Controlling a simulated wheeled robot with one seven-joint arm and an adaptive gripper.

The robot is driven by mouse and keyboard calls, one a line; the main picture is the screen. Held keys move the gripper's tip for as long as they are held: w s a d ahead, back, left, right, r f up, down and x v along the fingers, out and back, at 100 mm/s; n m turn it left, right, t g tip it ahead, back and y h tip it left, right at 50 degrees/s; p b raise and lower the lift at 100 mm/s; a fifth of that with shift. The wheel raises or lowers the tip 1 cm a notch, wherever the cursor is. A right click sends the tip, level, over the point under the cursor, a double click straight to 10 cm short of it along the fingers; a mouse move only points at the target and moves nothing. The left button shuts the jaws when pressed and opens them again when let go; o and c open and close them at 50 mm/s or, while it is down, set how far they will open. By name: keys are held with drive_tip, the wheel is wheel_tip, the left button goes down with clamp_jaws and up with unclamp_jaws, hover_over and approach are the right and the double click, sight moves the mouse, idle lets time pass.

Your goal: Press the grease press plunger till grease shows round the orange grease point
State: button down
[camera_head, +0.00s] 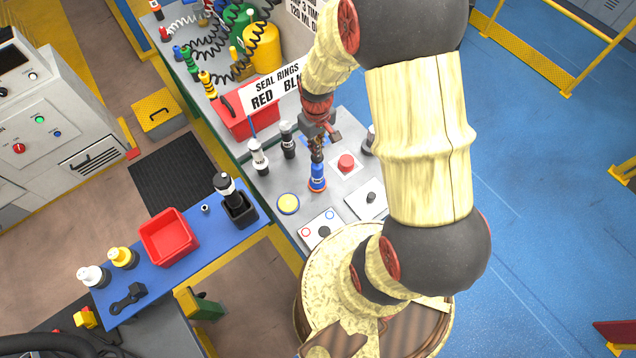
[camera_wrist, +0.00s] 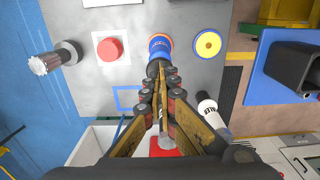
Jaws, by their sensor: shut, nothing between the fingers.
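The grease press (camera_head: 317,178) is a blue upright cylinder with a pale label on the grey bench top. In the wrist view the blue grease press (camera_wrist: 160,45) has an orange ring, the grease point (camera_wrist: 161,37), showing round its edge. A dark part, perhaps the plunger, shows at its near side. My gripper (camera_head: 317,158) is shut and empty, pointing down just above the press. In the wrist view the shut fingertips of my gripper (camera_wrist: 161,72) overlap the dark part; I cannot tell whether they touch it. I cannot make out grease at the orange ring.
A red button (camera_head: 346,163) stands right of the press, and a yellow disc (camera_head: 288,204) to its left. White-and-black bottles (camera_head: 258,157) stand behind left. A red bin (camera_head: 244,119) is at the back. A blue shelf (camera_head: 140,279) carries a red tray (camera_head: 170,258).

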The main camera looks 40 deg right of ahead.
sight(314, 157)
drive_tip(key=shift+s+f+b, duration=0.1)
drive_tip(key=shift+f+b, duration=2.05)
drive_tip(key=shift+f, duration=0.8)
drive_tip(key=shift+r, duration=0.3)
drive_tip(key=shift+w+f, duration=0.2)
drive_tip(key=shift+w, duration=0.6)
drive_tip(key=shift+w+f, duration=0.2)
drive_tip(key=shift+f, duration=0.3)
drive_tip(key=shift+s+r+p, duration=0.7)
drive_tip(key=r+p, duration=0.1)
drive_tip(key=s+r, duration=0.1)
drive_tip(key=r, duration=0.1)
drive_tip(key=shift+s+a+r+p, duration=0.1)
drive_tip(key=shift+a+p, duration=0.05)
drive_tip(key=shift+p, duration=0.2)
drive_tip(key=shift+r, duration=0.2)
drive_tip(key=shift+w, duration=0.3)
drive_tip(key=shift+w+r, duration=0.1)
drive_tip(key=shift+p, duration=0.3)
